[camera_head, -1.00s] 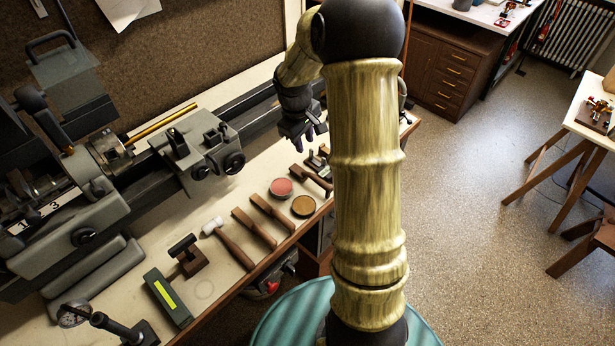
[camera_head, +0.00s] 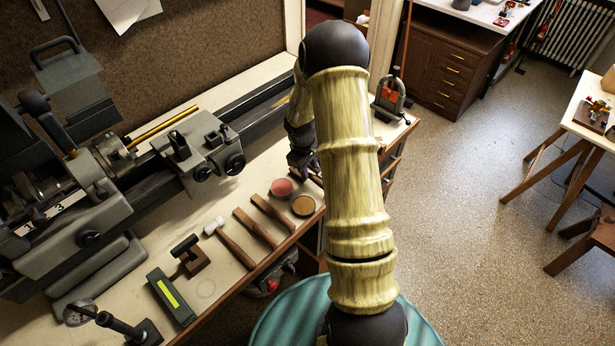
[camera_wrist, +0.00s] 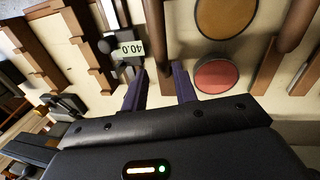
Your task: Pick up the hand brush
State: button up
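A long brown wooden piece (camera_wrist: 156,40), which looks like the hand brush's handle, lies on the bench between my finger lines in the wrist view. In the head view a bit of it (camera_head: 315,178) shows beside my gripper (camera_head: 302,163); my arm hides the rest. I cannot see bristles. In the wrist view my gripper (camera_wrist: 158,88) is open, with its two dark fingers apart and empty. The wooden piece runs away from the gap between the fingertips; I see no contact.
A red tin (camera_head: 281,188) and an ochre tin (camera_head: 303,206) sit close by. A hammer (camera_head: 236,248) and two wooden tools lie nearer along the bench. A gauge marked 40.0 (camera_wrist: 130,49) is beside the wooden piece. The lathe (camera_head: 200,150) stands behind.

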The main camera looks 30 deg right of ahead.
jog(key=shift+f+p, duration=0.4)
jog(key=shift+f, duration=0.25)
jog(key=shift+w+d+f+p, duration=0.1)
jog(key=shift+f+p, duration=0.15)
jog(key=shift+f, duration=0.7)
jog(key=shift+w+d+f+p, duration=0.1)
jog(key=shift+f+p, duration=0.1)
jog(key=shift+f, duration=0.75)
grip_shut()
